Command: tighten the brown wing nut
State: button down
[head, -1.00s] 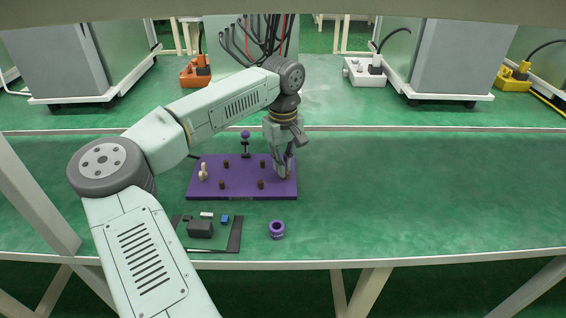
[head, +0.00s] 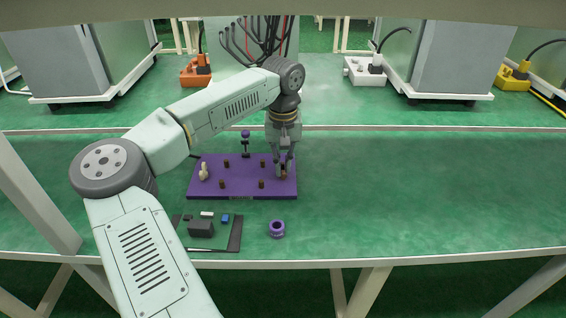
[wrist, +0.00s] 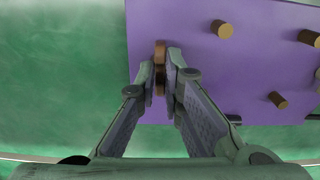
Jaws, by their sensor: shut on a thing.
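The brown wing nut (wrist: 160,50) stands on edge at the side of the purple plate (wrist: 180,20) in the wrist view. My gripper (wrist: 160,75) is shut on it, with one fingertip on each side. In the head view my gripper (head: 283,170) points straight down at the right end of the purple plate (head: 240,190). A little brown of the wing nut (head: 284,175) shows between the fingertips there. The stud under the nut is hidden.
Several short brown pegs stand on the plate, one at its front (head: 261,184). A cream wing-shaped piece (head: 203,172) sits at its left end. A purple-knobbed post (head: 245,134) stands behind. The table's right side is clear.

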aim_at(283, 167)
jog(key=c, duration=1.7)
grip_release()
notch_tip(283, 167, up, 12)
jog(key=shift+r, duration=0.1)
